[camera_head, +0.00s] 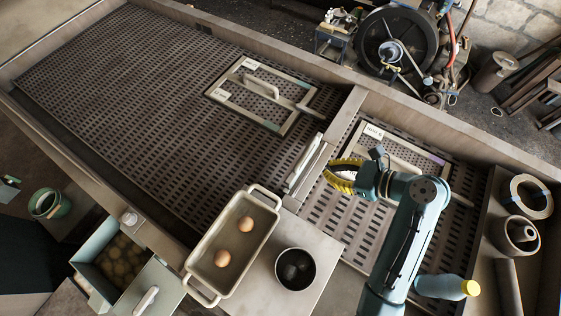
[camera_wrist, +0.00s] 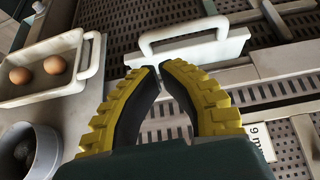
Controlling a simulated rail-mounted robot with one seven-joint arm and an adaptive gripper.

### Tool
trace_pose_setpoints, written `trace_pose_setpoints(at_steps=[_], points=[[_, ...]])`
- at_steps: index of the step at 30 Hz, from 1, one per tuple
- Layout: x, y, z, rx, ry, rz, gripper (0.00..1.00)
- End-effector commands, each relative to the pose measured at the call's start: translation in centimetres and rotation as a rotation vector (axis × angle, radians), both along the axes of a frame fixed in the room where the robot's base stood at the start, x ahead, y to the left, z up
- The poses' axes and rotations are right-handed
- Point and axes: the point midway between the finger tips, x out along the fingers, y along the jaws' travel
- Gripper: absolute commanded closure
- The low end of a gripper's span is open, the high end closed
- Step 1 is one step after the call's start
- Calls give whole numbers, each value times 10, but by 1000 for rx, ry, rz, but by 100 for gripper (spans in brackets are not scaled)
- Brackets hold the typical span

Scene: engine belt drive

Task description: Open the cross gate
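The cross gate (camera_head: 303,163) appears to be the pale, narrow piece with a handle at the divider between the large left grated bay and the smaller right one. In the wrist view its white handle (camera_wrist: 185,38) stands as a loop just beyond my fingertips. My gripper (camera_wrist: 158,68) has yellow ribbed fingers with dark inner faces. The fingertips nearly meet, with nothing visible held between them. In the head view my gripper (camera_head: 341,172) hangs over the right bay, to the right of the gate and apart from it. My arm hides part of the right bay.
A handled frame (camera_head: 265,92) lies on the left grating, and another labelled frame (camera_head: 375,132) lies beneath my arm. A tray with two eggs (camera_head: 229,247) and a dark round pot (camera_head: 295,268) stand in front. A blue bottle (camera_head: 440,287) and rings (camera_head: 530,197) are at right.

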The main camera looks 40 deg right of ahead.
Motion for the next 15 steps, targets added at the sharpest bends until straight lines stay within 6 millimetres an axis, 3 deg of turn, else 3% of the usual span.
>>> trace_pose_setpoints(at_steps=[5,15], points=[[3,-4,-8,3,0,-20,100],[57,19,-41,2,2,-19,100]])
